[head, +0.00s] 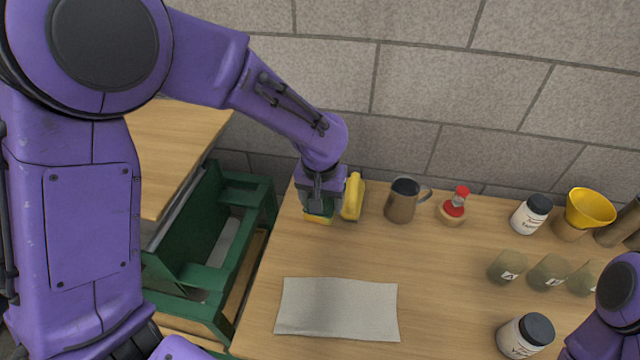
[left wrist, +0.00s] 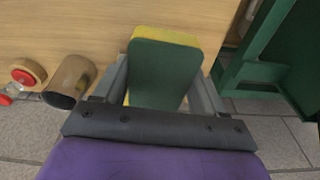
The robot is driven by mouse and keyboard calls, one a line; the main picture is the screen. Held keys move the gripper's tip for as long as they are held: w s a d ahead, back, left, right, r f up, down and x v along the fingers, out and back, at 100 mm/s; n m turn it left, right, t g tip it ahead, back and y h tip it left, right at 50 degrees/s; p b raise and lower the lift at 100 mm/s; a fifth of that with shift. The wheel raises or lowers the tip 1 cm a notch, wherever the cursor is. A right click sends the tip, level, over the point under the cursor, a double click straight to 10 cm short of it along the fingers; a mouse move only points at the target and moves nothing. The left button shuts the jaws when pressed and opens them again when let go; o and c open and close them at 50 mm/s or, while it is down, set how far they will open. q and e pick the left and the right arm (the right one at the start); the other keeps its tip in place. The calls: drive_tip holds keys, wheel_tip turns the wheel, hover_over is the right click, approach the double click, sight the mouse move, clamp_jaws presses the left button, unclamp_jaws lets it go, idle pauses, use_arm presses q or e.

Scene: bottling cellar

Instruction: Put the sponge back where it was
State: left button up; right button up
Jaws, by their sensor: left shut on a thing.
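The sponge (head: 319,217), yellow with a green face, is between the fingers of my left gripper (head: 318,205) at the back left of the wooden table. In the left wrist view the sponge (left wrist: 165,72) fills the space between the two grey fingers, its green face towards the camera and yellow showing along its far edge. The left gripper is shut on it. I cannot tell whether the sponge touches the table.
A metal mug (head: 401,203) and a red-topped shaker (head: 454,207) stand to the right. A grey cloth (head: 338,308) lies at the front. Jars, a yellow funnel (head: 590,207) and greenish labelled pots occupy the right side. A green crate (head: 215,250) is left of the table. The table's middle is clear.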

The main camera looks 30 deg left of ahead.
use_arm(q)
drive_tip(key=n, duration=0.1)
drive_tip(key=n+b, duration=0.1)
drive_tip(key=n, duration=0.1)
drive_tip(key=w+f+n+b, duration=0.1)
drive_tip(key=shift+w+a+y, duration=0.1)
drive_tip(key=shift+a+y, duration=0.25)
drive_tip(key=shift+y, duration=0.05)
drive_tip(key=shift+a+r+n, duration=0.1)
drive_tip(key=shift+r+n, duration=0.2)
drive_tip(key=shift+n, duration=0.4)
drive_tip(key=shift+a, duration=0.3)
drive_tip(key=w+a+f+p, duration=0.1)
drive_tip(key=w+a+f, duration=0.1)
drive_tip(key=w+f, duration=0.1)
drive_tip(key=w+a+f+p, duration=0.1)
drive_tip(key=w+a+f, duration=0.2)
drive_tip(key=w, duration=0.1)
drive_tip(key=w+a+f+p, duration=0.1)
drive_tip(key=w+a+f, duration=0.1)
drive_tip(key=w+f, duration=0.2)
drive_tip(key=shift+a, duration=0.2)
wheel_tip(320, 180, down, 2)
drive_tip(key=shift+s+d+f+p, duration=0.1)
drive_tip(key=shift+f+p, duration=0.05)
drive_tip(key=shift+p, duration=0.65)
drive_tip(key=shift+f, duration=0.2)
use_arm(e)
drive_tip(key=shift+s+r, duration=0.1)
drive_tip(key=shift+r, duration=0.5)
